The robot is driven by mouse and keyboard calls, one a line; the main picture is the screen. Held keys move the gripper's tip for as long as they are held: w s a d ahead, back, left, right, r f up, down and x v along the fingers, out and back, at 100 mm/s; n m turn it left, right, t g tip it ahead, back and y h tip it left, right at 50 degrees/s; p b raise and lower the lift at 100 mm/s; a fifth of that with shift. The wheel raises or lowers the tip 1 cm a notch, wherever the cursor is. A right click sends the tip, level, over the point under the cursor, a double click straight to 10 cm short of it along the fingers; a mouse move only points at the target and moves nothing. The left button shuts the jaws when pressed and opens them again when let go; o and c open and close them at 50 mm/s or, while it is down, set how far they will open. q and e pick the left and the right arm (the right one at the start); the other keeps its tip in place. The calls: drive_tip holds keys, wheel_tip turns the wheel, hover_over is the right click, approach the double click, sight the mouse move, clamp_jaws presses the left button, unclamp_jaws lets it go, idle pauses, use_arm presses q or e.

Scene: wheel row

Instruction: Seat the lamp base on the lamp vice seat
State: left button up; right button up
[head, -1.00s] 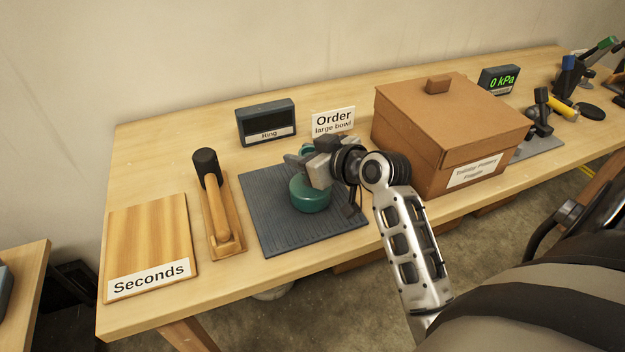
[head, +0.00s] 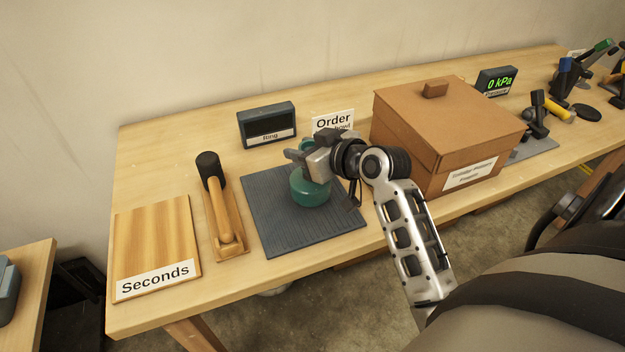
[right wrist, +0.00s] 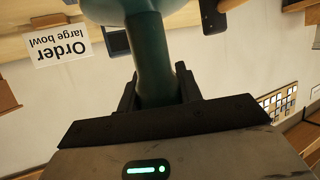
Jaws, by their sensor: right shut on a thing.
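The teal lamp base (head: 311,192) has a wide round foot and a narrow stem. In the head view it shows over the dark ribbed mat (head: 275,215); I cannot tell whether its foot touches the mat. My right gripper (head: 311,160) is shut on the stem, above the foot. In the right wrist view the teal stem (right wrist: 153,62) stands between the two dark fingers, with the wide foot cut off by the top edge. I cannot pick out the lamp vice seat for certain. My left gripper is not in view.
A lidded brown box (head: 430,135) stands close to the right of my gripper. A mallet (head: 218,200) and the Seconds board (head: 157,240) lie to the left. A Ring display (head: 266,125) and an Order card (head: 333,122) stand behind. Clamps (head: 540,115) stand at the far right.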

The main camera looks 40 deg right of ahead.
drive_tip(key=shift+r+p, duration=1.05)
drive_tip(key=shift+r, duration=2.45)
